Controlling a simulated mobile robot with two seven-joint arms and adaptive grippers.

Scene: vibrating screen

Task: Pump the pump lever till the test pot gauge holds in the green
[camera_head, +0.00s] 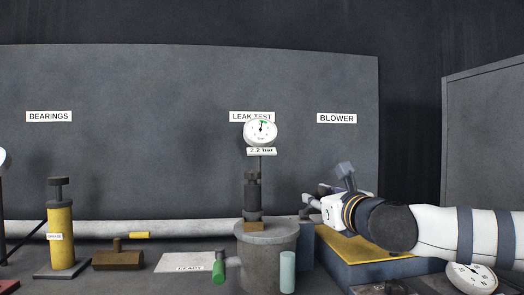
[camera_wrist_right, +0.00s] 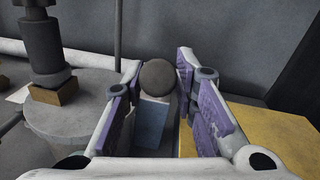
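The test pot (camera_head: 268,255) is a grey cylinder with a flat lid, also in the wrist view (camera_wrist_right: 88,118). Its round white gauge (camera_head: 260,131) stands above a small plate reading about 2.2 bar. A green band shows near the dial's top and the needle points roughly upward; whether it lies in the band is too small to tell. My right gripper (camera_head: 322,197) is right of the pot. In the wrist view its purple-padded fingers (camera_wrist_right: 160,95) are apart, around a dark round knob (camera_wrist_right: 157,76), apparently the pump lever's end. I cannot tell whether they touch it. My left gripper is out of view.
A blue unit with a yellow top (camera_head: 345,248) lies under my right arm. A teal cylinder (camera_head: 288,272) and a green-ended handle (camera_head: 218,270) stand before the pot. A yellow cylinder (camera_head: 61,240) and a READY plate (camera_head: 187,262) are left. Another gauge (camera_head: 472,278) is at lower right.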

